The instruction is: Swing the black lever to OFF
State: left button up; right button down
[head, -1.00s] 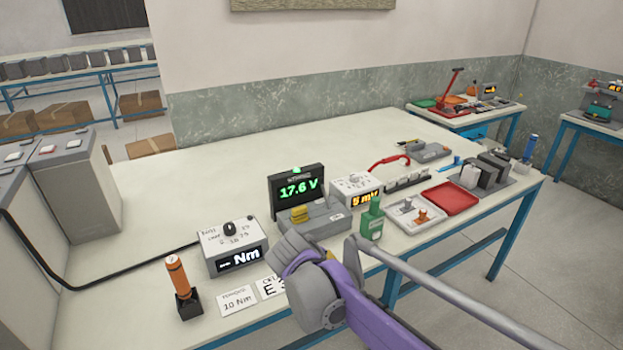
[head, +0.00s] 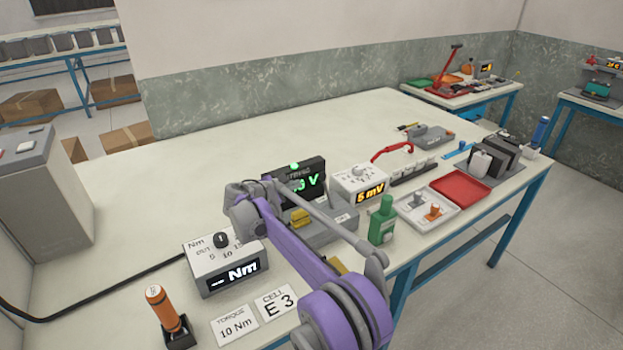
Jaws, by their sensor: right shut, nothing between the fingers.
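I cannot make out a black lever for certain in the head view. A black display with green digits (head: 312,184) stands mid-table, its left part hidden by my right gripper. In front of it is a grey unit (head: 340,225) with a yellow block (head: 300,218) on top. My right gripper (head: 245,192) is shut and empty, over the table just left of the display; its fingertips are hard to see. My purple right arm covers part of the grey unit. A black knob (head: 221,240) sits on the white Nm box (head: 205,265). My left gripper is not in view.
An orange-handled tool (head: 160,300) stands in a black holder at front left. Cards reading 10 Nm (head: 235,325) and E3 (head: 277,302) lie nearby. A 5 mV meter (head: 360,185), a green bottle (head: 382,222) and a red tray (head: 460,188) stand right. The back of the table is clear.

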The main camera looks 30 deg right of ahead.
aim_at(320, 179)
jog(key=shift+s, duration=0.15)
jog(key=x, duration=1)
jog(key=shift+p, duration=0.35)
jog(key=shift+s+r+m+t, duration=0.2)
jog(key=shift+r+m+t, duration=0.05)
jog(key=shift+m+t, duration=0.05)
jog(key=shift+s+r, duration=0.1)
jog(key=shift+s, duration=0.1)
jog(key=shift+s+r+m+t+b, duration=0.5)
jog(key=shift+s+m+t+b, duration=0.1)
jog(key=shift+s+m, duration=0.25)
jog(key=s+m+t+h+b, duration=0.1)
jog(key=s+m, duration=0.1)
jog(key=s, duration=0.1)
jog(key=s+m+t+h+b, duration=0.1)
jog(key=s+m+h, duration=0.1)
jog(key=s+m, duration=0.1)
jog(key=s+m+t+h, duration=0.1)
jog(key=s+m, duration=0.2)
jog(key=shift+d+r+b, duration=0.2)
jog(key=shift+d+b, duration=0.2)
jog(key=shift+s+f, duration=0.15)
jog(key=shift+s, duration=0.35)
